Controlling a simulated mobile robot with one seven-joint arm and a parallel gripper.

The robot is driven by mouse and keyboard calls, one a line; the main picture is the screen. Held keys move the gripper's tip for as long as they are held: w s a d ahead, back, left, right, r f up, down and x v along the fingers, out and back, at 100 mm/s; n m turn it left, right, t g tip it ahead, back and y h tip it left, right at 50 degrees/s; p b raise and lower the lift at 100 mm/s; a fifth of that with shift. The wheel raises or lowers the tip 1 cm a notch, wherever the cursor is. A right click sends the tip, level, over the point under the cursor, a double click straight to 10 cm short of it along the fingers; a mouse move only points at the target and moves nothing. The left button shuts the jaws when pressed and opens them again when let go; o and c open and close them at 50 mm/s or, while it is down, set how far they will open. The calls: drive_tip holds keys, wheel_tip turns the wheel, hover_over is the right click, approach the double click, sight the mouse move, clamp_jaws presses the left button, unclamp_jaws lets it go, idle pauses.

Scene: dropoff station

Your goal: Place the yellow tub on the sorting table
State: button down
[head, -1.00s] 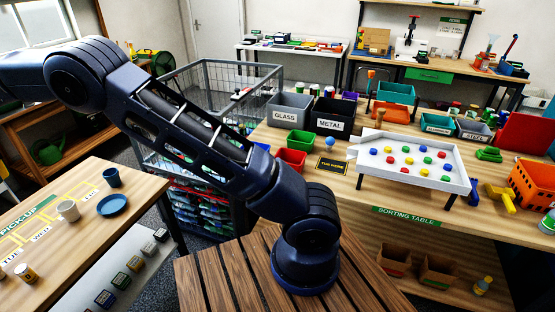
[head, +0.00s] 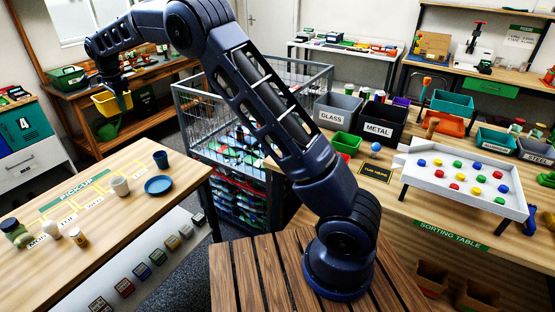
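The yellow tub (head: 106,105) hangs in the air at the upper left, above the near left table's far side. My gripper (head: 122,96) is at the tub's right wall and appears shut on it; the fingertips are small and partly hidden by the tub. The sorting table (head: 405,212) is at the right, with a green label on its front edge. A black mat with yellow lettering, TUB HERE (head: 376,172), lies on it with nothing on top. The tub is far from this table.
On the sorting table, a white tray of coloured pegs (head: 436,187) stands right of the mat; the GLASS bin (head: 333,115) and METAL bin (head: 378,130) stand behind it. A wire cage (head: 228,125) stands between the tables. The pickup table (head: 135,220) holds cups and a plate.

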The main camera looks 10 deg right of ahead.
drive_tip(key=w+d+m, duration=0.3)
drive_tip(key=w+d, duration=0.1)
drive_tip(key=d, duration=1)
drive_tip(key=w+d+m, duration=0.3)
drive_tip(key=d, duration=1.2)
drive_tip(key=w+d+m, duration=0.3)
drive_tip(key=w+d, duration=0.1)
drive_tip(key=d, duration=1)
drive_tip(key=s+d+f+m, duration=0.1)
drive_tip(key=s+d+m, duration=0.4)
drive_tip(key=d, duration=1.1)
drive_tip(key=s+d+m, duration=0.2)
drive_tip(key=s+d, duration=0.6)
drive_tip(key=d, duration=0.9)
drive_tip(key=shift+h, duration=0.3)
drive_tip(key=f, duration=0.3)
drive_tip(key=a+f, duration=0.1)
drive_tip(key=f, duration=0.1)
drive_tip(key=shift+w+f, duration=0.1)
drive_tip(key=shift+w, duration=0.15)
drive_tip(key=shift+f, duration=0.1)
wheel_tip(320, 180, down, 20)
drive_tip(key=shift+d+r, duration=0.1)
drive_tip(key=shift+r, duration=0.1)
drive_tip(key=shift+f, duration=0.1)
